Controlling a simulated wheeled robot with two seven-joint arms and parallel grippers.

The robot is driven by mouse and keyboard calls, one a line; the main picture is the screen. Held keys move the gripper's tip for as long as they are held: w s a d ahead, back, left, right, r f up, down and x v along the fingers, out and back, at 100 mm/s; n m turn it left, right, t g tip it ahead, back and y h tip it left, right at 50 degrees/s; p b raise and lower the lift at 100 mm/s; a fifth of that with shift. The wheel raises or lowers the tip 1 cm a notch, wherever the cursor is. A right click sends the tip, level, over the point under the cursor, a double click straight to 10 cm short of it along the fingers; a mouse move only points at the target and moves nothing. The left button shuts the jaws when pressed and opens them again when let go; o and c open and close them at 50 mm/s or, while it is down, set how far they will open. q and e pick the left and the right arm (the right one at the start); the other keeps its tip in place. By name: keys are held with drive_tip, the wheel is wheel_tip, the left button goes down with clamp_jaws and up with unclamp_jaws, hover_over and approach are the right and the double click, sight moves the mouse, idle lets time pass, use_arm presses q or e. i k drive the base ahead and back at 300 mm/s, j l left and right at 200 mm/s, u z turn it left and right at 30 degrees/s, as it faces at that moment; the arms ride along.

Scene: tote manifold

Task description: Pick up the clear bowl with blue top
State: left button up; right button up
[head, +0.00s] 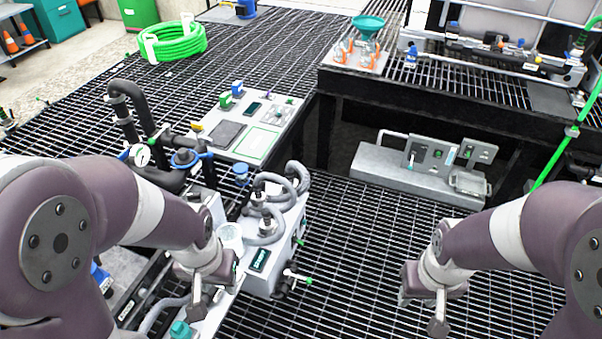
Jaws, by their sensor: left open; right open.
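A small container with a blue top (241,172) stands on the white equipment unit left of centre, behind the grey hoses. It looks like the clear bowl, but its body is small and hard to make out. My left gripper (206,290) is open and empty, in front of the unit and nearer to me than the blue top. It does not touch the container. My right gripper (437,306) is open and empty over the dark grating at the right, well away from the container.
Curved grey hoses (285,187) stand right beside the blue top. A black pipe with a gauge (142,156) and a blue-ringed fitting (184,158) stand to its left. A flat panel (246,122) lies behind. Open grating (370,240) fills the middle right.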

sight(240, 169)
drive_tip(key=i+l+z, duration=0.6)
drive_tip(key=i+z, duration=0.2)
drive_tip(key=i+l+z, duration=0.15)
drive_tip(key=i+z, duration=0.2)
drive_tip(key=i+j+u, duration=0.1)
drive_tip(key=i+u, duration=0.4)
drive_tip(key=i+l+u, duration=0.15)
drive_tip(key=i+u, duration=0.3)
drive_tip(key=i, duration=0.2)
drive_tip(key=i+l+u, duration=0.3)
drive_tip(key=i+u, duration=0.2)
drive_tip(key=i+j+u, duration=0.2)
drive_tip(key=i+u, duration=1.1)
drive_tip(key=i+l+u, duration=0.25)
drive_tip(key=i+u, duration=0.35)
drive_tip(key=u, duration=0.25)
drive_tip(key=i+l+u, duration=0.1)
drive_tip(key=u, duration=0.25)
drive_tip(key=i+l+u, duration=0.15)
drive_tip(key=u, duration=0.25)
